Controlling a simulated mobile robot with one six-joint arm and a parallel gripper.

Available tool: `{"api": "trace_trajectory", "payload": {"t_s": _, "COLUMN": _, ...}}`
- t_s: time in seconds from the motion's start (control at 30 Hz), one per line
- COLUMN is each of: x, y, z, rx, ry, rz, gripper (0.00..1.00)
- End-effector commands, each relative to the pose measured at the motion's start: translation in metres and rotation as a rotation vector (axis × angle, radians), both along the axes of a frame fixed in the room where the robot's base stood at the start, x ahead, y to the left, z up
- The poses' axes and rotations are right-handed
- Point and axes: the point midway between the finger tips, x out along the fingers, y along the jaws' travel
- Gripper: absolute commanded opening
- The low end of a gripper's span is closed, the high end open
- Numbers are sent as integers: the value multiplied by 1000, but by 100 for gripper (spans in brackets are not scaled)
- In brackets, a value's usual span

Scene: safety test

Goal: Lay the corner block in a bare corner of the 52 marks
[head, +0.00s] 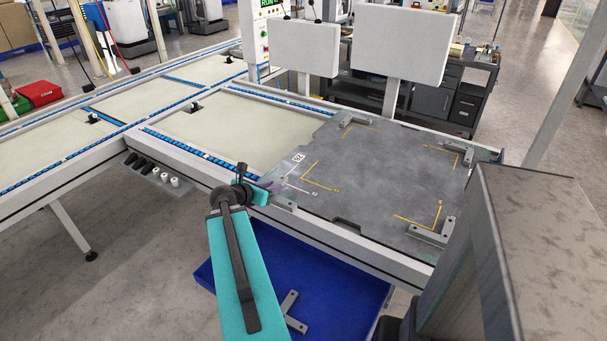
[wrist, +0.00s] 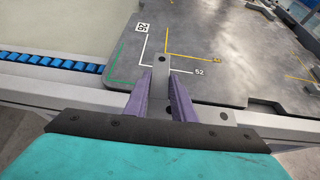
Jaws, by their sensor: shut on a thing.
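My gripper (wrist: 161,88) is shut on a grey L-shaped corner block (wrist: 162,66), whose holed end reaches past the purple fingertips. In the head view the gripper (head: 262,188) is at the plate's left edge. The block's end overlaps the white corner mark labelled 52 (wrist: 182,71) in the wrist view; I cannot tell whether it touches the plate. This white mark (head: 299,191) also shows in the head view. Similar grey blocks stand on the dark plate (head: 375,175) at its far (head: 350,119), right (head: 467,160) and near-right (head: 432,235) corners.
Yellow corner marks (head: 318,182) lie inside the white one. A blue bin (head: 340,290) below the conveyor holds another grey L-shaped block (head: 290,312). The plate's middle is clear. Two grey panels (head: 400,45) stand behind the conveyor.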

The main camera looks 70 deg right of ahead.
Motion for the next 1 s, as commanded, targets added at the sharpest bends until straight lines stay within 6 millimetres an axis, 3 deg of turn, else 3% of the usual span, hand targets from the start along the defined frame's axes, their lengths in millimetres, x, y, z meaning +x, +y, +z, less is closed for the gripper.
{"api": "trace_trajectory", "payload": {"t_s": 0.2, "x": -19, "y": -8, "z": 3, "rx": 0, "ry": -1, "rz": -22, "gripper": 0}}
{"api": "trace_trajectory", "payload": {"t_s": 0.67, "x": -18, "y": -13, "z": 2, "rx": 0, "ry": -1, "rz": -22, "gripper": 0}}
{"api": "trace_trajectory", "payload": {"t_s": 1.0, "x": -15, "y": -46, "z": -1, "rx": 0, "ry": 0, "rz": -23, "gripper": 0}}
